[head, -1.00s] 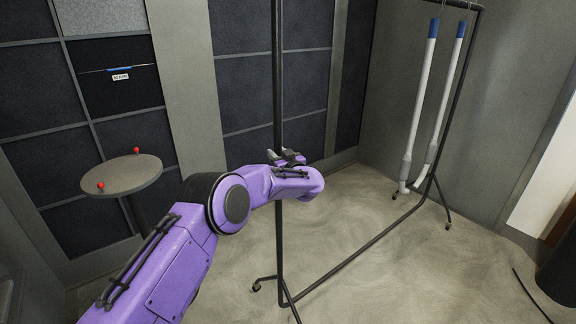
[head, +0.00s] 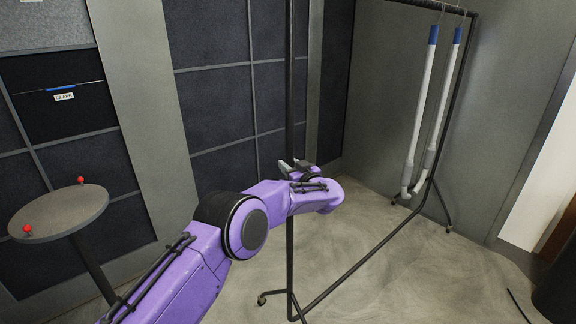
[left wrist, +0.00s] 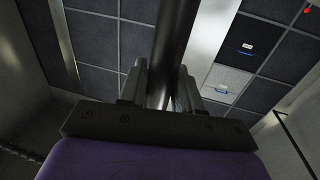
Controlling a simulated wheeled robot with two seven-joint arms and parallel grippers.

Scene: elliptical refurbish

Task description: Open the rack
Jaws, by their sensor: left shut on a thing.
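The rack (head: 290,100) is a black wheeled frame with upright posts, a top bar and a low bar near the floor. My left gripper (head: 292,165) is at the near upright post in the head view. In the left wrist view the post (left wrist: 178,45) runs between the two fingers of my left gripper (left wrist: 160,90), which is shut on it. Part of the post is hidden behind my purple arm in the head view. My right gripper is not in view.
Two white tubes with blue ends (head: 420,110) hang from the rack's far end. A small round table (head: 60,212) with two red balls stands at the left. Dark panelled walls (head: 215,105) close off the back.

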